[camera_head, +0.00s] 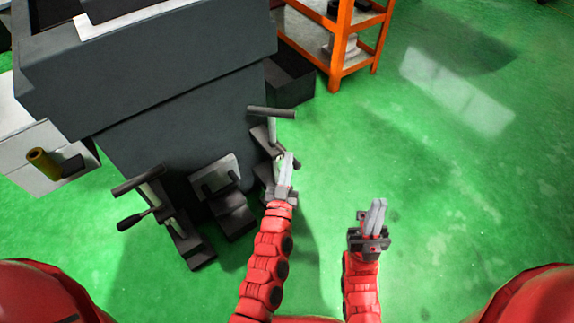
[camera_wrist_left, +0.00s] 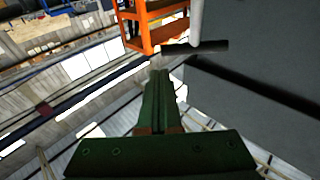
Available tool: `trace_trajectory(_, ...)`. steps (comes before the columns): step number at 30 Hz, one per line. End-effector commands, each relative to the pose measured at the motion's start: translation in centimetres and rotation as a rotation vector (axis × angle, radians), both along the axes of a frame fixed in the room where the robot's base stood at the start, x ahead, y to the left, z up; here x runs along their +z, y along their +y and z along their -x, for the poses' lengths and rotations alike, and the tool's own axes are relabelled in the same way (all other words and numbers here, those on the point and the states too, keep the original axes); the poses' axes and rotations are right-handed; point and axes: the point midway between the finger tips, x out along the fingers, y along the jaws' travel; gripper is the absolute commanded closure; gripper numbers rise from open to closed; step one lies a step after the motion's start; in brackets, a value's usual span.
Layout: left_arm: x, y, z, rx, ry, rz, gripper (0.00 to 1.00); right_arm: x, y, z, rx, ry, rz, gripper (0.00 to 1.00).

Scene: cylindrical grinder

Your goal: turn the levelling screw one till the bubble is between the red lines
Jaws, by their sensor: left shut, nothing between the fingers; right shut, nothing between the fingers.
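Two T-handled screws stand at the foot of the grey machine: one at the right corner (camera_head: 271,112) and one further left (camera_head: 138,180). I cannot tell which is levelling screw one. The right-hand screw's dark bar also shows in the left wrist view (camera_wrist_left: 205,47), on its pale post, just beyond the fingertips. My left gripper (camera_head: 289,158) is shut and empty, just below and right of that bar; its fingers also show in the wrist view (camera_wrist_left: 158,68). My right gripper (camera_head: 378,204) is shut and empty over open floor. No bubble or red lines can be made out.
The grey machine (camera_head: 190,60) fills the upper left. A dark stepped block (camera_head: 222,190) stands between the two screws. An orange rack (camera_head: 340,45) stands at the top, and a yellow cylinder (camera_head: 42,163) is at the left. Green floor on the right is clear.

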Motion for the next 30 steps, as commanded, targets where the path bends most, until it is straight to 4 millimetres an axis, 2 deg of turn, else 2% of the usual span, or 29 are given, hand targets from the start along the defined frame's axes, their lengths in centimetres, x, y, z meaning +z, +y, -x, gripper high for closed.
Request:
trace_trajectory(6,1.0,-0.5,-4.8,0.005,-0.009,0.002,1.00,-1.4,0.0,0.0,0.000,0.000,0.000,1.00)
trace_trajectory(13,1.7,-1.1,-8.6,0.002,-0.006,0.000,1.00,-2.4,0.0,0.0,0.000,0.000,0.000,1.00)
trace_trajectory(19,2.1,-1.3,-10.0,0.003,-0.004,0.000,1.00,-2.7,0.0,0.0,0.000,0.000,0.000,1.00)
trace_trajectory(30,2.1,-1.4,-10.2,0.003,-0.003,0.000,1.00,-2.6,0.0,0.0,0.000,0.000,0.000,1.00)
